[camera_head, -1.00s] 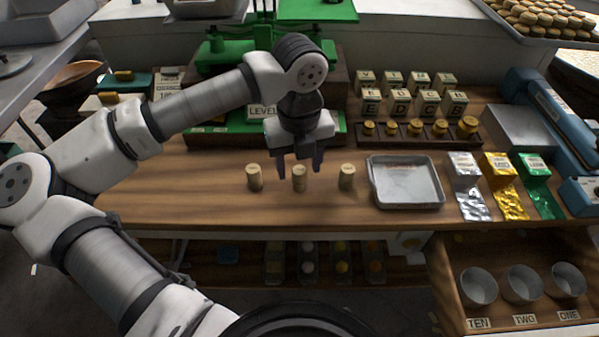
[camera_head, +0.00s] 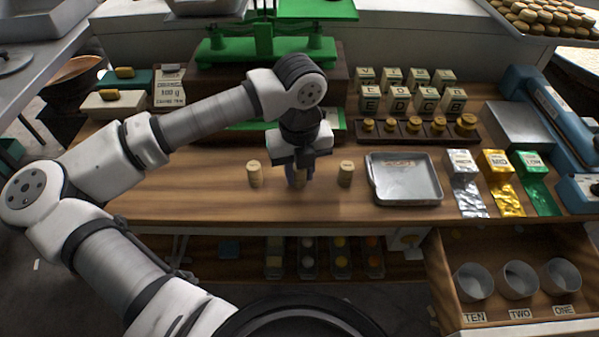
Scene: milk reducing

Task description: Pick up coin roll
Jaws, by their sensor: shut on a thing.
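Three short tan coin rolls stand upright in a row on the wooden counter (camera_head: 210,203). The left coin roll (camera_head: 254,174) and the right coin roll (camera_head: 345,173) stand free. My gripper (camera_head: 299,178) is down over the middle coin roll (camera_head: 299,180) and shut on it. The fingers hide most of that roll. I cannot tell whether its base touches the counter.
A metal tray (camera_head: 405,197) lies right of the rolls, with foil packets (camera_head: 462,165) beyond it. Behind are a green scale (camera_head: 265,50), a rack of brass weights (camera_head: 415,130) and lettered blocks (camera_head: 427,99). An open drawer (camera_head: 470,317) holds three metal cups.

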